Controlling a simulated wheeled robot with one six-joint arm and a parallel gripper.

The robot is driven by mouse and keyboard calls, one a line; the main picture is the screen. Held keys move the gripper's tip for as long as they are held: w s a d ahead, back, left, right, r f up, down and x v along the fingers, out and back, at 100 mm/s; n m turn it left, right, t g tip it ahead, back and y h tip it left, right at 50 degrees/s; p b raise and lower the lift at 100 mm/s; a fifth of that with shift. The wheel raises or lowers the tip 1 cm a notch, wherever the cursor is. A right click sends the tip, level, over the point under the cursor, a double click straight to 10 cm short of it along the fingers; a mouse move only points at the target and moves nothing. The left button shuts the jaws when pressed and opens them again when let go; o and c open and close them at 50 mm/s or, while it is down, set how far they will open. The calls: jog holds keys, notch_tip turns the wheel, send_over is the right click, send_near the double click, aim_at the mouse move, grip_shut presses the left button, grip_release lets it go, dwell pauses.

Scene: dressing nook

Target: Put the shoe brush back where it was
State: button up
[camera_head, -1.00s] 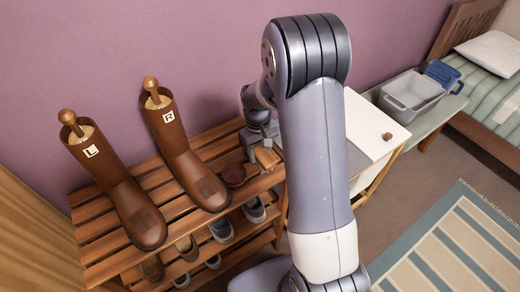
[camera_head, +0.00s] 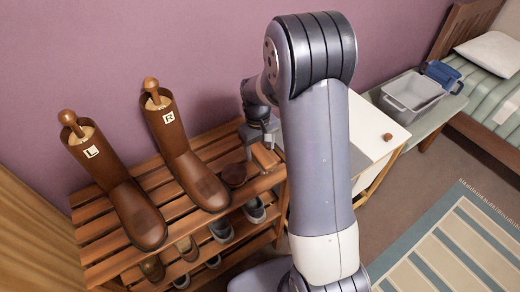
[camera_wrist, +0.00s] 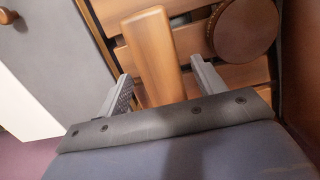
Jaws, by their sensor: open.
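The shoe brush, seen as a light-brown wooden block (camera_head: 265,157), lies on the top shelf of the slatted shoe rack (camera_head: 98,229), near its right end. Its bristles are not visible. In the wrist view the wooden block (camera_wrist: 152,58) lies between my two grey fingers, with a gap on each side. My gripper (camera_wrist: 160,76) is open and holds nothing. In the head view my gripper (camera_head: 259,138) is at the block's far end, low over the rack, partly hidden by my arm.
A dark-brown round tin (camera_head: 233,174) lies just left of the block. Two brown boots, marked L (camera_head: 122,190) and R (camera_head: 185,150), stand further left. Shoes (camera_head: 221,229) fill the lower shelf. A white-topped cabinet (camera_head: 372,125) and grey bin (camera_head: 411,93) stand right.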

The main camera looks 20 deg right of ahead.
aim_at(260, 152)
notch_tip(260, 152, up, 10)
jog(key=shift+w+a+p, duration=0.15)
jog(key=shift+w+p, duration=0.15)
jog(key=f, duration=0.4)
jog(key=f+b, duration=0.1)
jog(key=f, duration=0.3)
jog(key=s+f, duration=0.1)
jog(key=f, duration=0.4)
notch_tip(260, 152, up, 3)
jog(key=shift+w+f, duration=0.1)
jog(key=shift+r, duration=0.4)
